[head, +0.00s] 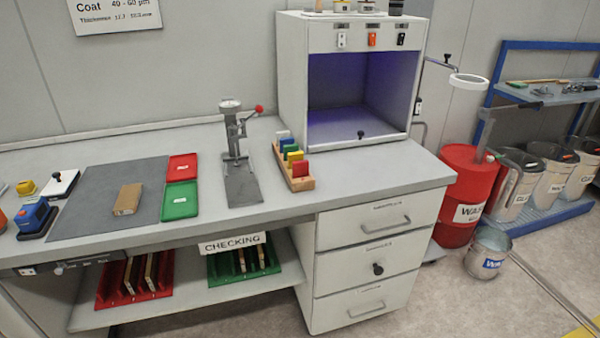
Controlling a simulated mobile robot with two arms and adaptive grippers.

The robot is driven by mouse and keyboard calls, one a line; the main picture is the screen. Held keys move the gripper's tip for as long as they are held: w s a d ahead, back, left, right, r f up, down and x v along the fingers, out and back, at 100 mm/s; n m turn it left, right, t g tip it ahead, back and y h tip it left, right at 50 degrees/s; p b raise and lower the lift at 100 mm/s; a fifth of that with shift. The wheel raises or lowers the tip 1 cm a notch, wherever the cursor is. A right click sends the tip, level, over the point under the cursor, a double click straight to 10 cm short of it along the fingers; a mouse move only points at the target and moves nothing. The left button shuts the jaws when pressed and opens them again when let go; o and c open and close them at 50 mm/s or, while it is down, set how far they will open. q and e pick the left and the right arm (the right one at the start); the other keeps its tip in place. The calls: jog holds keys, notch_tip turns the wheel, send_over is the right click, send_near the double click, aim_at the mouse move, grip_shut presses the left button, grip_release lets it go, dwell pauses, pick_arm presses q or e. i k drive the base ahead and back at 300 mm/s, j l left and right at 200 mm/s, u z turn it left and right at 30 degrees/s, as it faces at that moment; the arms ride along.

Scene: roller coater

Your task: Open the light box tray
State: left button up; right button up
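The light box (293,75) is a white cabinet standing at the right end of the workbench, with an open front and a purple-blue lit interior (345,90). Its floor (345,128) looks bare, and a small black knob (361,134) sits at the middle of its lower front edge. That edge looks about flush with the box front, so I see no tray standing out. Neither of my grippers shows in the head view.
The grey bench (330,185) holds a gauge stand (240,185), a wooden rack of coloured blocks (297,175), and red (182,167) and green (180,201) trays. Drawers (370,255) are below the box. A red drum (470,190) and bucket (488,255) stand right. The front floor is clear.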

aim_at(342, 126)
jog(key=i+l+u, duration=0.25)
jog(key=i+l, duration=0.5)
jog(key=i, duration=0.05)
